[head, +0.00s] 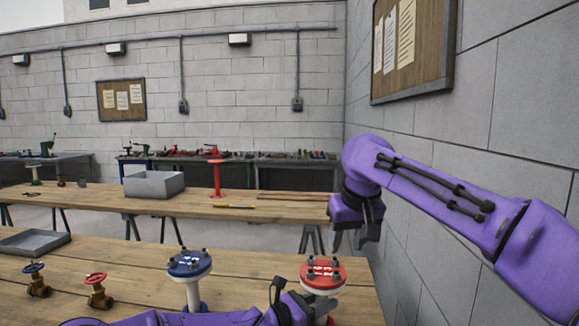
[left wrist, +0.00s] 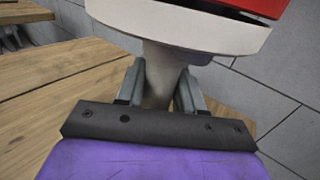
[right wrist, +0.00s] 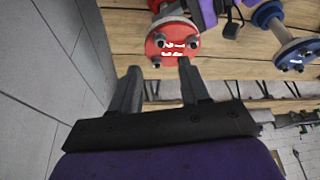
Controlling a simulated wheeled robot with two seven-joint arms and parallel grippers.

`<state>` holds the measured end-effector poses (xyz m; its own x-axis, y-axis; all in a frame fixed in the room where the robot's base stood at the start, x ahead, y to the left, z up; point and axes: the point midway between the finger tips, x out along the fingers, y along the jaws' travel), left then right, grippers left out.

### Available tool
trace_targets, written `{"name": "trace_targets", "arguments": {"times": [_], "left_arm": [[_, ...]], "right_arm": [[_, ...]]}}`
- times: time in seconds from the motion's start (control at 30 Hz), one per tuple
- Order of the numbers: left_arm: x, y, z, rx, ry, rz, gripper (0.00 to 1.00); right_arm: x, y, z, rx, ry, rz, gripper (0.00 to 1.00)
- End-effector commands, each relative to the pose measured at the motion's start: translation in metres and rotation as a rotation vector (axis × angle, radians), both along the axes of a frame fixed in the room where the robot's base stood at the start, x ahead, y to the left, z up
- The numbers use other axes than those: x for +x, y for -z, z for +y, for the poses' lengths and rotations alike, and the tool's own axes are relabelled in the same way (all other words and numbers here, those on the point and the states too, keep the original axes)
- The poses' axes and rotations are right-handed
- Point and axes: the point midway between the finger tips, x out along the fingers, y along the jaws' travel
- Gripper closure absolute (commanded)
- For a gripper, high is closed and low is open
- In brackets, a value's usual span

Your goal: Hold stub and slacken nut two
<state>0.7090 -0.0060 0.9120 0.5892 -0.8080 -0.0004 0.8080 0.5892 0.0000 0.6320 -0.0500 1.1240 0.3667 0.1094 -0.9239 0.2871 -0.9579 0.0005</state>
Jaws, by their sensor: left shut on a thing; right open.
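The red-topped stub (head: 323,273) stands at the right end of the near bench, a red flange with several dark bolts and nuts over a white flange and neck. My left gripper (left wrist: 160,88) is shut on the white neck (left wrist: 158,62) beneath the flange; in the head view the arm partly hides the stub. My right gripper (head: 368,238) hangs above and right of it, in the air. In the right wrist view it (right wrist: 158,70) is open and empty, its fingers pointing toward the red flange (right wrist: 172,42) but apart from it. Which nut is two cannot be told.
A blue-topped stub (head: 190,263) stands left of the red one. A red-wheel valve (head: 97,290), a blue-wheel valve (head: 36,279) and a grey tray (head: 34,243) are further left. A block wall (head: 480,120) rises close on the right.

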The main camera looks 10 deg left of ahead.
Motion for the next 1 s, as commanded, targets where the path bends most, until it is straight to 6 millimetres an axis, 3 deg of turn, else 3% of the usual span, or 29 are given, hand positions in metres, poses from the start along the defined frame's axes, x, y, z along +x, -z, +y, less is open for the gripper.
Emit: {"name": "trace_targets", "arguments": {"times": [0.1, 0.63, 0.73, 1.0], "left_arm": [[0.000, 0.000, -0.001, -0.001, 0.001, -0.001, 1.00], [0.000, -0.001, 0.000, -0.001, 0.001, -0.001, 1.00], [0.000, -0.001, 0.000, -0.001, 0.001, -0.001, 1.00], [0.000, 0.000, 0.000, -0.001, 0.001, -0.001, 1.00]], "right_arm": [[-0.011, -0.025, -0.003, -0.001, 0.000, -0.004, 0.54], [0.034, 0.094, 0.011, -0.001, 0.011, 0.003, 0.54], [0.031, 0.082, 0.012, 0.000, 0.135, -0.005, 0.54], [0.006, 0.021, 0.008, -0.001, 0.136, -0.004, 0.54]]}}
